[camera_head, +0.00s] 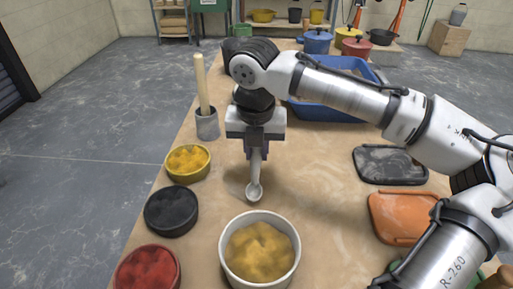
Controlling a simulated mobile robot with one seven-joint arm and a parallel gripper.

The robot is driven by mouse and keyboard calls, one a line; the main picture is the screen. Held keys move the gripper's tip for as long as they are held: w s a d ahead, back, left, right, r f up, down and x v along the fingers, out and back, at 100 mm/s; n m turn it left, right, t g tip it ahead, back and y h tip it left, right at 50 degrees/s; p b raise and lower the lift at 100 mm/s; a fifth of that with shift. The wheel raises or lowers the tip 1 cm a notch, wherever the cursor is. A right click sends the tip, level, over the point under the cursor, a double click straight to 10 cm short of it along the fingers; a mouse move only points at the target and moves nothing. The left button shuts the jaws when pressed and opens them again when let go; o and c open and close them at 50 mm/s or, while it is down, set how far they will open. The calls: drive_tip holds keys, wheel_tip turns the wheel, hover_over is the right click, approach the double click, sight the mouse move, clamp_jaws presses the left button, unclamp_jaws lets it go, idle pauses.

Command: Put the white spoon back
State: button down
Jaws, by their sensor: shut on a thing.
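The white spoon (254,190) hangs bowl-down from my gripper (256,150), which is shut on its handle. The spoon is near the middle of the table, behind a white tub (230,262) of yellow powder. The spoon's bowl looks empty and seems to be above the table, apart from the tub. The upper handle is hidden between the fingers. A grey cup (207,125) with a wooden stick (201,85) standing in it is left of my gripper.
Along the left edge are a small yellow tub (205,171), a black tub (171,212) and a red tub (147,272). A blue tray (325,112) is behind my arm. A dark tray (390,165) and an orange tray (402,218) lie right. The table's middle is clear.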

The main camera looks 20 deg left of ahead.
drive_tip(key=shift+f, duration=0.35)
drive_tip(key=c, duration=1.2)
unclamp_jaws()
drive_tip(key=shift+o, duration=0.2)
wheel_tip(320, 180, up, 14)
drive_tip(key=s+p, duration=0.1)
drive_tip(key=s, duration=0.1)
drive_tip(key=shift+d+f, duration=0.2)
